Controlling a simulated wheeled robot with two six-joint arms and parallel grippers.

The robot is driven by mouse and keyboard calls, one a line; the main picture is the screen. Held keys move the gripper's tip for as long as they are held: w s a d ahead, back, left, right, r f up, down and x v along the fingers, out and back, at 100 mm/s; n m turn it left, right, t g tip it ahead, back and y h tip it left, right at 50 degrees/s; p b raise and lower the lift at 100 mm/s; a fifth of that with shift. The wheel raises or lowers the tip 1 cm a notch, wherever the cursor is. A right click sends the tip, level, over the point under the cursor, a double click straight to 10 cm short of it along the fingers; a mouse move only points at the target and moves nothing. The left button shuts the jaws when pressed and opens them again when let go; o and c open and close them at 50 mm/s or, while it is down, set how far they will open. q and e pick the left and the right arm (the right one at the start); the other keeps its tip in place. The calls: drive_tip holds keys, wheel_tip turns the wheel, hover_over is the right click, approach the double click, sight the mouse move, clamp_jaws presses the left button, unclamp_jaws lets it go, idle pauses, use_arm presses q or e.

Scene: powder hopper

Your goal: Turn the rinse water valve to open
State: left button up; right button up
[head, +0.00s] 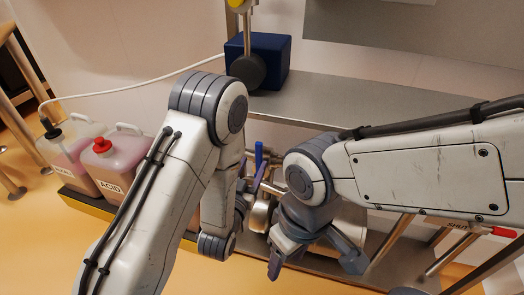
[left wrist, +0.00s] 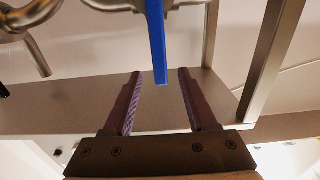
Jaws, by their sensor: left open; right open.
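A blue valve lever (head: 259,155) stands upright on the metal pipework, just right of my left forearm in the head view. In the left wrist view the blue lever (left wrist: 156,40) reaches down from the top edge, and its end lies between my fingers in the picture. My left gripper (head: 250,187) is open, close to the lever and partly hidden by my arm; contact cannot be told. Its two fingers (left wrist: 160,74) show apart in the wrist view. My right gripper (head: 315,262) is open and empty, lower right in the head view. No label on the blue lever is readable.
A red handle (head: 503,232) is at the far right beside a small label. A red-capped acid jug (head: 113,170) and a black-capped jug (head: 65,150) stand on the left. A dark blue box (head: 270,60) is at the back. The grey shelf (head: 340,98) is mostly bare.

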sight(262, 146)
use_arm(q)
drive_tip(key=shift+b+x, duration=0.75)
drive_tip(key=shift+x, duration=0.45)
drive_tip(key=x, duration=0.7)
use_arm(e)
wheel_tip(262, 146, down, 2)
drive_tip(key=shift+f, duration=0.1)
use_arm(q)
clamp_jaws()
drive_tip(key=shift+f, duration=0.1)
